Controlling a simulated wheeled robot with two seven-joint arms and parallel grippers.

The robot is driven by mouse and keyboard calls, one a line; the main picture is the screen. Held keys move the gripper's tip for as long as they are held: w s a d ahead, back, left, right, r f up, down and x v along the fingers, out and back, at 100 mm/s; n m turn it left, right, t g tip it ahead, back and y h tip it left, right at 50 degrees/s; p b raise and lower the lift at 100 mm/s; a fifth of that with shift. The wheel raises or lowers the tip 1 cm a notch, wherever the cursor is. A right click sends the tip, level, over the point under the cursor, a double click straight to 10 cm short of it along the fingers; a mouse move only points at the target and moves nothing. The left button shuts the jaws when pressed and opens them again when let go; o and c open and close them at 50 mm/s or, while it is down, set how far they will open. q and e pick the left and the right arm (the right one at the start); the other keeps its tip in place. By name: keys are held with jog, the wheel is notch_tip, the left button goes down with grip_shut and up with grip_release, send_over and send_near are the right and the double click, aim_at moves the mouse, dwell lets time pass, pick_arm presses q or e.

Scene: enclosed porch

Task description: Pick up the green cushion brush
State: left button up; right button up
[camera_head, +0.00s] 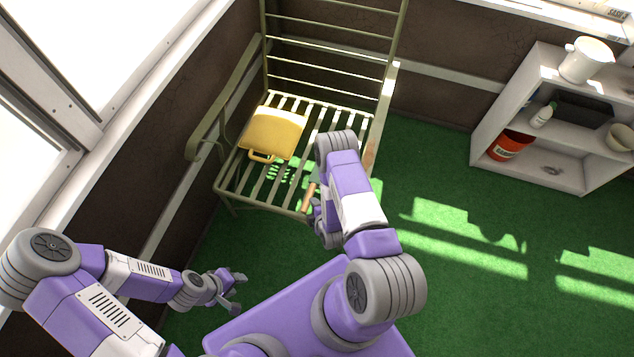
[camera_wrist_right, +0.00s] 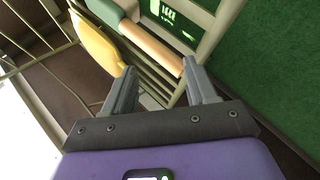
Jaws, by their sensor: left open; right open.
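The green cushion brush lies on the slatted seat of the metal bench; its tan handle (camera_head: 309,196) shows beside my right gripper (camera_head: 316,208), and my arm hides part of it. In the right wrist view, the brush's handle (camera_wrist_right: 151,46) runs diagonally just beyond the open fingers of my right gripper (camera_wrist_right: 160,67), with the green head at the upper left. Nothing is held between the fingers. My left gripper (camera_head: 234,290) is open and empty, low at the left, well away from the bench.
A yellow cushion or bag with a handle (camera_head: 275,135) lies on the bench seat (camera_head: 255,190), left of the brush. The bench has a raised armrest (camera_head: 222,100) on its left. A white shelf (camera_head: 480,130) with several containers stands at the right. Green floor (camera_head: 440,200) between is clear.

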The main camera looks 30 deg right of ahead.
aim_at(312, 195)
jog(key=d+f+n+t, duration=0.1)
jog(key=n, duration=0.1)
jog(key=d+f+n+t+b, duration=0.1)
jog(key=n, duration=0.1)
jog(key=shift+w+f+n+h, duration=0.15)
jog(key=shift+n+h, duration=0.15)
jog(key=n, duration=0.1)
jog(key=n+t, duration=0.1)
jog(key=shift+d+f+n, duration=0.15)
jog(key=shift+d+n, duration=0.15)
jog(key=shift+d, duration=0.05)
jog(key=shift+w+t+b, duration=0.15)
jog(key=shift+t+b, duration=0.15)
jog(key=shift+b, duration=0.05)
jog(key=shift+n, duration=0.3)
jog(key=b+x, duration=0.1)
jog(key=x, duration=0.1)
jog(key=b+x, duration=0.1)
jog(key=x, duration=0.2)
jog(key=b+x, duration=0.1)
jog(key=x, duration=0.1)
jog(key=shift+w+r, duration=0.3)
grip_shut()
